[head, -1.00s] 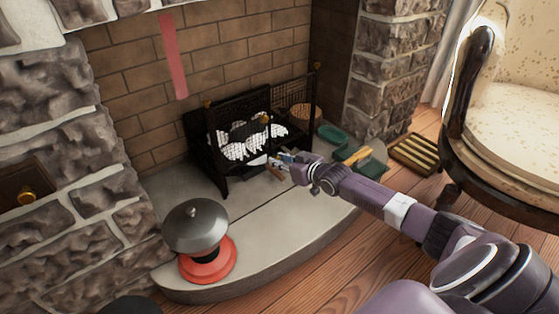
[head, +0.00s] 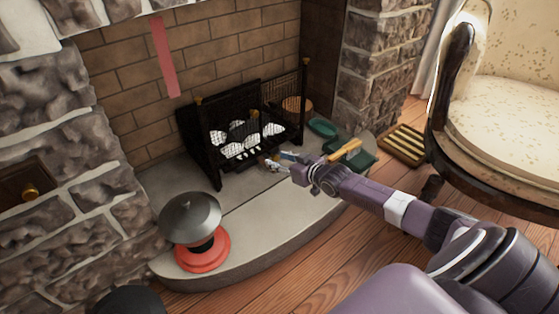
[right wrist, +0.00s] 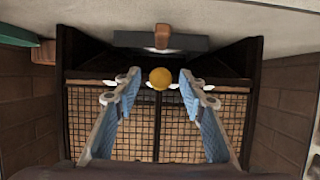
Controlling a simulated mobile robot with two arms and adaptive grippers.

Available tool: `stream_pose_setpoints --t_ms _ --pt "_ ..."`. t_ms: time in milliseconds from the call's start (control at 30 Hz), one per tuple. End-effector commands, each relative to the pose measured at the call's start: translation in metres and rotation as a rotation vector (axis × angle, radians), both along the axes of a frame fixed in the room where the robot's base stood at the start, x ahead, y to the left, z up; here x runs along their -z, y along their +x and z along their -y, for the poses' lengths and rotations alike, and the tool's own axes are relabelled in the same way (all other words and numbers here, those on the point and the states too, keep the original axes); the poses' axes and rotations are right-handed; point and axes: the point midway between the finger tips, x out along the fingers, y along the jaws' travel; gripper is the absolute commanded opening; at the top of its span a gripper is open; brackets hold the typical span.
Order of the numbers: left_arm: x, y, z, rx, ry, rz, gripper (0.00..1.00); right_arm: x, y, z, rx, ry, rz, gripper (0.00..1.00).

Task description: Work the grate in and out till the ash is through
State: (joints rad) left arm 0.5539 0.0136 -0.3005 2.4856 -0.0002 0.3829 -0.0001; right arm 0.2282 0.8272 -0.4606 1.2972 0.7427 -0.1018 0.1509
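The black fire grate (head: 212,160) stands on the hearth with white lumps (head: 240,133) inside it. A round gold knob shows on it in the right wrist view (right wrist: 160,78), in front of dark mesh. A grey bar with an orange-brown handle (right wrist: 162,37) lies above the knob in that view. My right gripper (head: 275,160) is at the front of the grate, near its right side. Its two blue-padded fingers (right wrist: 157,88) are spread on either side of the knob, with gaps to it. They hold nothing I can see. My left gripper is out of view.
A grey-domed thing on a red base (head: 202,240) stands on the hearth (head: 255,225) at front left. Green dishes (head: 322,127) and a yellow-handled thing (head: 345,150) lie right of the grate. An armchair (head: 500,110) stands at right.

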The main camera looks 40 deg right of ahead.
Motion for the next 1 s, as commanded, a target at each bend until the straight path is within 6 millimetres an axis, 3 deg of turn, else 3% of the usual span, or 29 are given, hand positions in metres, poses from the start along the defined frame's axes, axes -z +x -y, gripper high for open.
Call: stream_pose_setpoints --t_ms 267,1000 --pt "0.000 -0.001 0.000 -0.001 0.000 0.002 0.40 -0.003 -0.009 0.000 0.000 0.002 0.000 0.38" --pt "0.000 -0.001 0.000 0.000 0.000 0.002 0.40 -0.040 -0.102 0.008 0.001 0.000 -0.002 0.38"
